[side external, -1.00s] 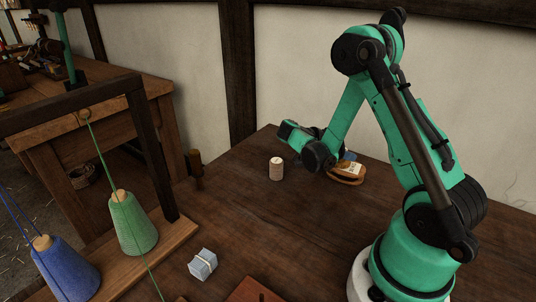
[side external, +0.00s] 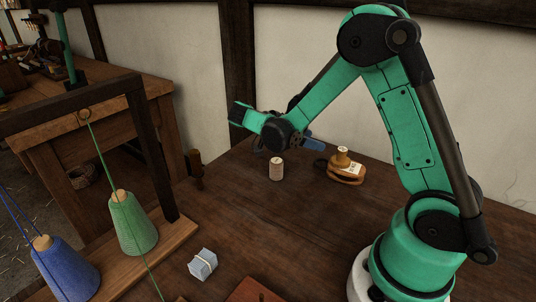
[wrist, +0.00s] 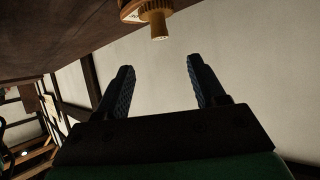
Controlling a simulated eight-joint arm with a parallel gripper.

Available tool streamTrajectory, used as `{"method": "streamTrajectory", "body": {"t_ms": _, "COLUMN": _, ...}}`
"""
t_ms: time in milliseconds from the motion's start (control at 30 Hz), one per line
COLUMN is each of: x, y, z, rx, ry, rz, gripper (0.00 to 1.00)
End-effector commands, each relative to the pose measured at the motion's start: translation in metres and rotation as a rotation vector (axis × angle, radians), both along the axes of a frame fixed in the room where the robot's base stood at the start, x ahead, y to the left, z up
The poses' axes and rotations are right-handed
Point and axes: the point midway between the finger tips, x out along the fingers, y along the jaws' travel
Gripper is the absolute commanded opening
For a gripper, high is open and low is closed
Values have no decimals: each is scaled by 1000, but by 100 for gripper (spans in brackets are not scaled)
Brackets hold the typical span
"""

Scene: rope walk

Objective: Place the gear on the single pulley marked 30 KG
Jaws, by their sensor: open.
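The brass gear (side external: 342,156), with a narrow hub upward, sits on top of a wooden pulley (side external: 347,177) at the back of the bench. The pulley has a white label whose print is too small to read. The gear also shows in the wrist view (wrist: 157,20) at the top edge, with part of the pulley (wrist: 128,5) behind it. My gripper (side external: 314,143) is open and empty, to the left of the gear and apart from it. In the wrist view its two dark blue fingers (wrist: 160,68) are spread, with only wall between them.
A cream spool (side external: 276,169) stands upright below my wrist. A grey-blue tied block (side external: 203,264) lies near the front left. Green (side external: 133,223) and blue (side external: 66,270) thread cones stand at left beside a dark wooden frame (side external: 150,150). The middle of the bench is clear.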

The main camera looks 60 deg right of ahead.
Motion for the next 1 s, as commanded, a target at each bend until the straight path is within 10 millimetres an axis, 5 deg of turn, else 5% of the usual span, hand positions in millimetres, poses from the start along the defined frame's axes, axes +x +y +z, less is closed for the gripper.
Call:
{"method": "streamTrajectory", "body": {"t_ms": 267, "x": 9, "y": 16, "z": 14, "rx": 196, "ry": 68, "rz": 220, "gripper": 63}}
{"method": "streamTrajectory", "body": {"t_ms": 600, "x": 12, "y": 93, "z": 28, "rx": 679, "ry": 243, "rz": 1307, "gripper": 63}}
{"method": "streamTrajectory", "body": {"t_ms": 800, "x": 6, "y": 143, "z": 35, "rx": 621, "ry": 258, "rz": 1862, "gripper": 63}}
{"method": "streamTrajectory", "body": {"t_ms": 1000, "x": 3, "y": 165, "z": 40, "rx": 504, "ry": 253, "rz": 2102, "gripper": 63}}
